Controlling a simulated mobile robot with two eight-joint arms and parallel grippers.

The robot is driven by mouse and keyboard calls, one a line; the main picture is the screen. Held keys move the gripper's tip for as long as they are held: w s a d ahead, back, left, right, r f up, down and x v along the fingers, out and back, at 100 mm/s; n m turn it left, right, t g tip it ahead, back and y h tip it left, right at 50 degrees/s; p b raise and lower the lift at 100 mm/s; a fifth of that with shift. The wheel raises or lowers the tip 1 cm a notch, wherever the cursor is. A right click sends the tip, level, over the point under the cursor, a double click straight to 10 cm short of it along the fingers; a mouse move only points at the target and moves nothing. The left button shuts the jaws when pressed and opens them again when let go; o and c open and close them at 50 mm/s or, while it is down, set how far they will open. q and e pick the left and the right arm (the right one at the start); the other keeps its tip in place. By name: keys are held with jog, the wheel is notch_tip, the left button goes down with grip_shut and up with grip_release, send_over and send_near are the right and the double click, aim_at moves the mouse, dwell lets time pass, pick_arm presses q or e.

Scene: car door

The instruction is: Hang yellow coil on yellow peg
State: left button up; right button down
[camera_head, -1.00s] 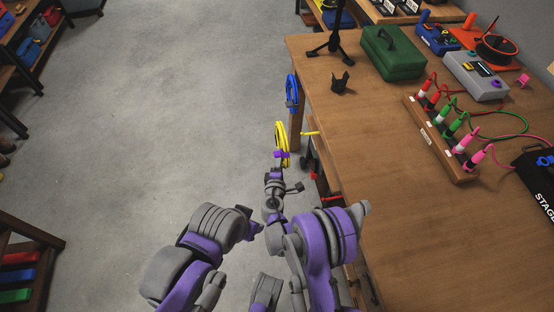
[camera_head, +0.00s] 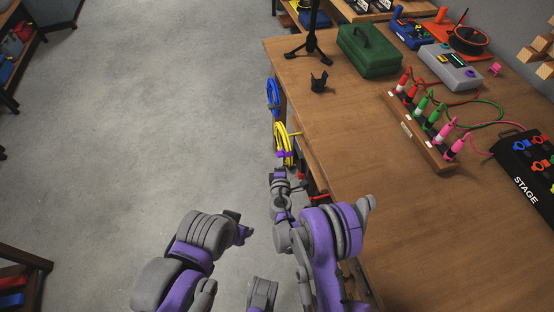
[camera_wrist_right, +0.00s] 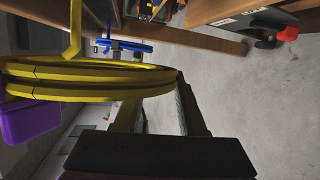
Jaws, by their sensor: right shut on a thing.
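The yellow coil (camera_head: 283,146) is held upright at the table's left side, and my right gripper (camera_head: 282,163) is shut on its lower part. In the right wrist view the coil (camera_wrist_right: 85,84) shows nearly edge-on in front of the gripper. The yellow peg (camera_head: 295,134) sticks out from the table's side at the coil. In the right wrist view the peg (camera_wrist_right: 76,28) has a bent tip close to the coil's edge. I cannot tell whether the tip is inside the loop. My left gripper (camera_head: 245,234) is away from the coil over the floor, its jaw opening unclear.
A blue coil (camera_head: 273,97) hangs beyond the yellow one. A red peg (camera_head: 318,197) sticks out nearer to me. The table (camera_head: 330,135) carries a green toolbox (camera_head: 368,50) and a rack of plugs (camera_head: 425,135). The floor on the left is clear.

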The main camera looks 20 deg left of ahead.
jog(key=shift+w+d+f, duration=0.4)
jog(key=shift+w+d, duration=0.15)
jog(key=shift+d, duration=0.25)
jog(key=shift+w+d+f, duration=0.4)
jog(key=shift+w+d, duration=0.15)
jog(key=shift+d, duration=0.25)
